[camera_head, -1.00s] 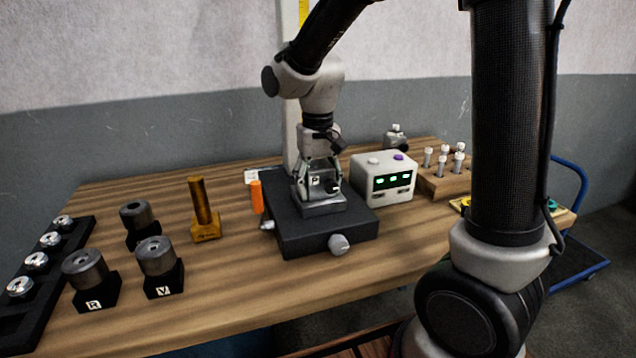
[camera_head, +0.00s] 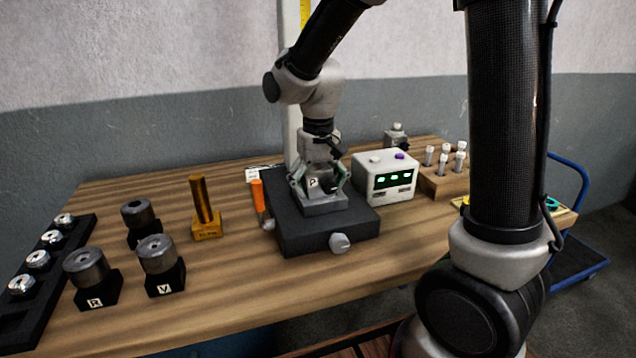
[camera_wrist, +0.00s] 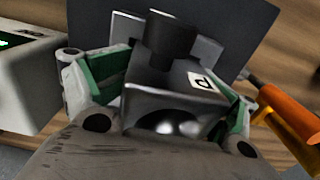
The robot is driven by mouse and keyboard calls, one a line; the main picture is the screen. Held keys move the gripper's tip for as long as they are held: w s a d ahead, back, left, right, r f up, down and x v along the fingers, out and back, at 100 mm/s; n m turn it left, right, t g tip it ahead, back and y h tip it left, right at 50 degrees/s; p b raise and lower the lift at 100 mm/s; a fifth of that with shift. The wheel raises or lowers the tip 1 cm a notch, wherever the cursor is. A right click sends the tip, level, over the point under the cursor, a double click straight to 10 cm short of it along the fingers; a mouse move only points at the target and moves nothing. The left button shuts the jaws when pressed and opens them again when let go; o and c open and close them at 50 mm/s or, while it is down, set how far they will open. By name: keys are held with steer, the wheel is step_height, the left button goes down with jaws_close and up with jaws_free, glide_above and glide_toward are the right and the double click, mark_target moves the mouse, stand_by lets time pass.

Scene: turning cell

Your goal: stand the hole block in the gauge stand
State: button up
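The hole block (camera_head: 313,183), a grey metal block with a white P label, is at the grey seat (camera_head: 324,206) on the dark gauge stand (camera_head: 300,238). Its label looks tilted in the head view. In the wrist view the block (camera_wrist: 165,95) lies between the green finger pads, with a dark cylinder (camera_wrist: 172,38) at its far side. My gripper (camera_head: 320,187) points down over the seat with its fingers spread on both sides of the block. The pads look splayed off its sides. The block's underside and its contact with the seat are hidden.
An orange-handled tool (camera_head: 258,195) and a brass post (camera_head: 203,208) stand left of the gauge stand. A white display box (camera_head: 385,178) is close on the right, with a wooden vial rack (camera_head: 445,182) beyond. Dark ring holders (camera_head: 163,273) stand front left. The front middle of the table is clear.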

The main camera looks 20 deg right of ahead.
steer(key=shift+o, duration=0.5)
steer(key=shift+s+d, duration=0.1)
steer(key=shift+d, duration=0.05)
step_height(320, 180, up, 12)
steer(key=shift+f, duration=0.1)
stand_by(0.4)
steer(key=s+d+t, duration=0.4)
steer(key=s+d, duration=1.1)
steer(key=s, duration=0.3)
steer(key=shift+s+r, duration=0.2)
steer(key=shift+s, duration=0.1)
